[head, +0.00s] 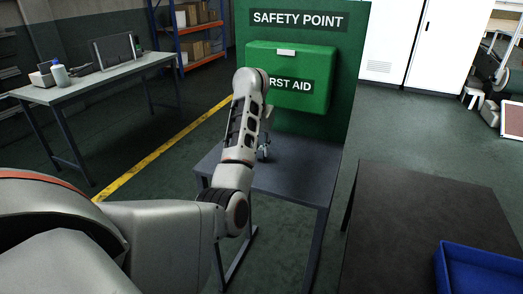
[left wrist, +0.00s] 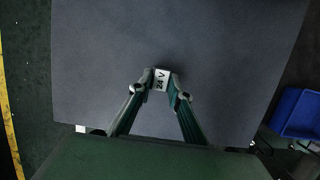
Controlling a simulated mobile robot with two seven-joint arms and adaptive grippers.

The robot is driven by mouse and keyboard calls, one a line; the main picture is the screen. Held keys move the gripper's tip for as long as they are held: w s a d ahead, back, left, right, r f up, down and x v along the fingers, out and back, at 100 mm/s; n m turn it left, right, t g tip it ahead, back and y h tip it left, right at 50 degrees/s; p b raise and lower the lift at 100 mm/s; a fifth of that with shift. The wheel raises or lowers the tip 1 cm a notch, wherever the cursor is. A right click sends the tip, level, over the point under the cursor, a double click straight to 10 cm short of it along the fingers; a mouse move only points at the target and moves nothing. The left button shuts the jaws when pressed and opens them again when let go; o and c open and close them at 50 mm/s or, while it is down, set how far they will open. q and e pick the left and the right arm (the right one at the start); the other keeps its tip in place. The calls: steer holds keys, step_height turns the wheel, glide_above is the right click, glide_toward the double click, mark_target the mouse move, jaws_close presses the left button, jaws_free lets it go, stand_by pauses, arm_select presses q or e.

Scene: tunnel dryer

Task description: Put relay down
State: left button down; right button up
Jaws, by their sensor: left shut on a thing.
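The relay (left wrist: 162,79) is a small white block with "24 V" on its face. In the left wrist view it sits between the fingertips of my left gripper (left wrist: 162,88), which is shut on it. The grey table (left wrist: 100,60) lies directly beneath. In the head view my left gripper (head: 264,153) points down over the same small table (head: 290,187), in front of the first aid box; the relay cannot be made out there. I cannot tell whether the relay touches the tabletop. My right gripper is not in view.
A green first aid box (head: 290,78) on the safety panel (head: 345,60) stands close behind the gripper. A dark table (head: 400,215) with a blue bin (head: 480,270) is at the right. A workbench (head: 100,78) with a bottle stands at the left. Most of the small table is bare.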

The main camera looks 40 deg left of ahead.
arm_select(q)
steer(key=shift+r, duration=0.1)
steer(key=shift+f, duration=0.2)
steer(key=c, duration=1.9)
jaws_free()
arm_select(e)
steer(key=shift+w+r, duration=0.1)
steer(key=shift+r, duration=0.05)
arm_select(q)
steer(key=shift+r, duration=0.35)
steer(key=shift+p+v, duration=3.9)
steer(key=shift+v, duration=1.95)
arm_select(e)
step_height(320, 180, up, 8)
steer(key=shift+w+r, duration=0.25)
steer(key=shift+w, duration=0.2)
